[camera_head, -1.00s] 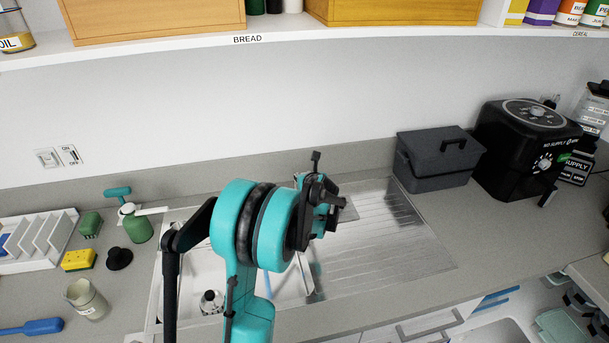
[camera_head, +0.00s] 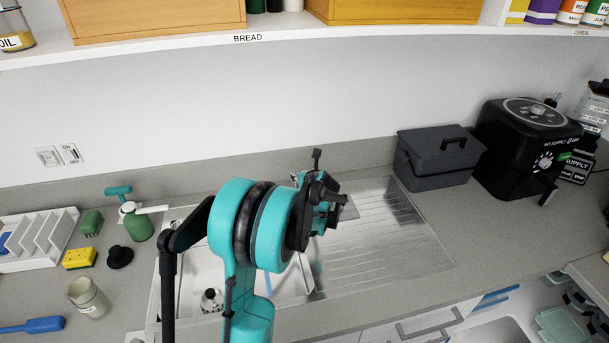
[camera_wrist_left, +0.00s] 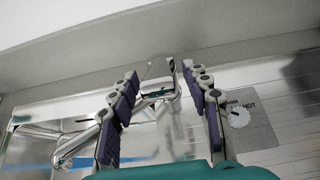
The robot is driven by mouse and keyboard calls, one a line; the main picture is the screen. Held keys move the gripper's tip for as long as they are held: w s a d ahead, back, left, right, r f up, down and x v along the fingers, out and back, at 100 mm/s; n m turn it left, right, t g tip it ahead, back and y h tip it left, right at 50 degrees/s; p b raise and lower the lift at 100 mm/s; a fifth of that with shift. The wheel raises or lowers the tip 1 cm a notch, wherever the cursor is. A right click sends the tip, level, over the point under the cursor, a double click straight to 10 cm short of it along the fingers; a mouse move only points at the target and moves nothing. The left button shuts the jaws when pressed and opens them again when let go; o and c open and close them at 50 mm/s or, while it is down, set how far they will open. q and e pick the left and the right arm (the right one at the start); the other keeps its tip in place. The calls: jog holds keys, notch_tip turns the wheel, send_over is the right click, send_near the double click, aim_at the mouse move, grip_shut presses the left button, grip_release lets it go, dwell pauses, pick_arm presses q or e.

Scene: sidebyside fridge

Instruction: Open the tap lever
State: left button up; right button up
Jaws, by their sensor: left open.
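The chrome tap (camera_wrist_left: 158,94) stands behind the sink in the left wrist view. Its spout (camera_wrist_left: 76,146) reaches to the lower left, and its upper part with the lever lies between my finger lines. My left gripper (camera_wrist_left: 161,74) is open, with one finger on either side of the tap's top. I cannot tell whether a finger touches it. In the head view my left gripper (camera_head: 328,198) is over the sink area, and my arm hides the tap. My right gripper is not in view.
A grey plate with a white round knob (camera_wrist_left: 238,117) lies right of the tap. A green soap bottle (camera_head: 138,226), yellow sponge (camera_head: 79,259) and dish rack (camera_head: 42,238) stand left of the sink. A dark box (camera_head: 437,160) and black appliance (camera_head: 522,150) stand right. The drainboard (camera_head: 385,240) is clear.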

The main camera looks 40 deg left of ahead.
pick_arm(q)
jog(key=v, duration=1.1)
jog(key=shift+s+d, duration=0.1)
jog(key=shift+d, duration=0.05)
